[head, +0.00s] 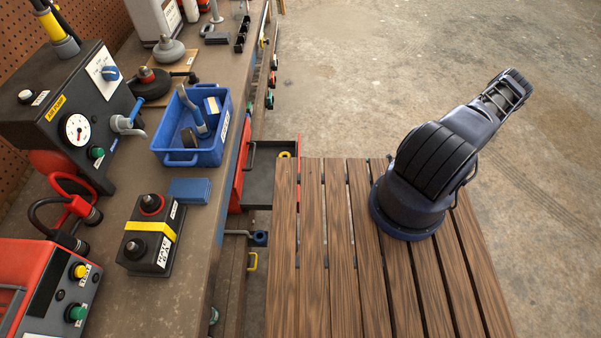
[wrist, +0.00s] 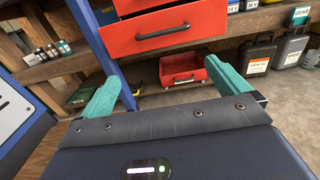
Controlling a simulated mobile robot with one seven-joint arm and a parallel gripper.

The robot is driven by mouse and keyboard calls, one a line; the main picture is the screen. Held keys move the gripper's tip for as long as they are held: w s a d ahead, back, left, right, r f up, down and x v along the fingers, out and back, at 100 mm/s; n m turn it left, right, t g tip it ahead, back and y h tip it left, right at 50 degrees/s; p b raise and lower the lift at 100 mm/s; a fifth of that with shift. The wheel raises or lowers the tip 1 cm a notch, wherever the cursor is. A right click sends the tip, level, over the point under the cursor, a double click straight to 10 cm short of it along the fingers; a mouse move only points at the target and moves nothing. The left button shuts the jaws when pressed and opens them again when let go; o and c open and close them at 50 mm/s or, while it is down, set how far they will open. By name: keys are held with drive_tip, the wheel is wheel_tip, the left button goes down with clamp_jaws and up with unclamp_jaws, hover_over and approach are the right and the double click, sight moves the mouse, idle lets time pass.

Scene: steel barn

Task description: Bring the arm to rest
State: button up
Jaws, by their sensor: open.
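My arm (head: 425,165) stands on the wooden slatted deck and reaches toward the upper right, away from the workbench, over the concrete floor. Its fingers cannot be made out in the head view. In the wrist view my gripper (wrist: 162,73) shows two teal fingers spread wide apart, with nothing between them.
An open drawer (head: 272,180) juts out beside the slatted deck (head: 310,270). The concrete floor (head: 370,70) is clear.

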drive_tip(key=d, duration=0.8)
